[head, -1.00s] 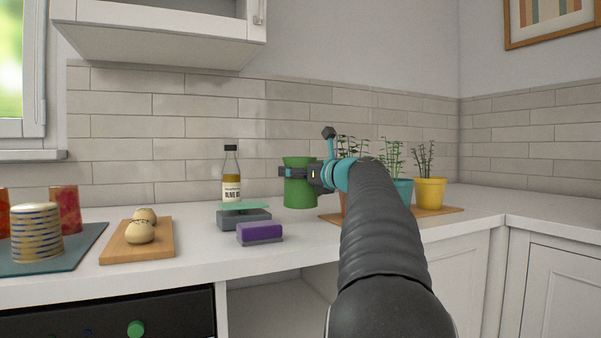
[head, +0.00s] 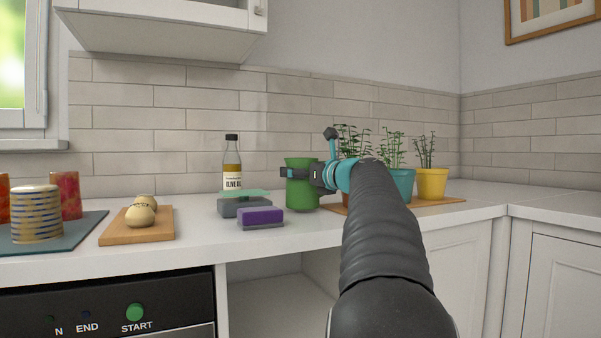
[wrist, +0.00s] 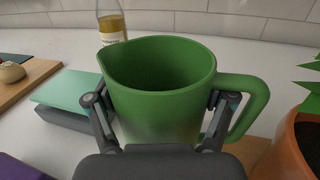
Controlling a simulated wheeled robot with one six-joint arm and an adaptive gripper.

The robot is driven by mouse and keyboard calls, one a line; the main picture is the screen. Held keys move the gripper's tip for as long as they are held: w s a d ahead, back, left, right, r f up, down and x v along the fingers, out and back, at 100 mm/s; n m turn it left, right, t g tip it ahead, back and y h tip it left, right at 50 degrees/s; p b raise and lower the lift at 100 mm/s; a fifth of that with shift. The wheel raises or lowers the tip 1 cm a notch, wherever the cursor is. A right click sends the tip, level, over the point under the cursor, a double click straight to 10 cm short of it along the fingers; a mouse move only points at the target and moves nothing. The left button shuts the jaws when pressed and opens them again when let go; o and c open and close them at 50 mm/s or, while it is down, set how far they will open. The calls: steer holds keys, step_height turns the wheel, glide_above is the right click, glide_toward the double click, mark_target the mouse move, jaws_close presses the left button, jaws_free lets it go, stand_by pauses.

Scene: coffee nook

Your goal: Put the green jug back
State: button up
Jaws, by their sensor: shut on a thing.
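The green jug (head: 302,196) is upright at the counter, left of the potted plants. It also fills the middle of the wrist view (wrist: 160,105), with its spout to the left and its handle to the right. My gripper (head: 300,173) is shut on the jug, with one finger on each side of its body in the wrist view (wrist: 160,112). The jug's mouth is open and it looks empty inside. I cannot tell whether its base touches the counter (head: 200,236).
A kitchen scale (head: 245,207) and olive oil bottle (head: 232,172) stand left of the jug, with a purple sponge (head: 260,216) in front. Potted plants on a wooden board (head: 452,203) are close on the right. A board with buns (head: 140,216) lies further left.

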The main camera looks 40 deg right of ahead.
steer(key=shift+f, duration=0.4)
steer(key=o, duration=1.5)
steer(key=s, duration=1.2)
steer(key=shift+d, duration=0.15)
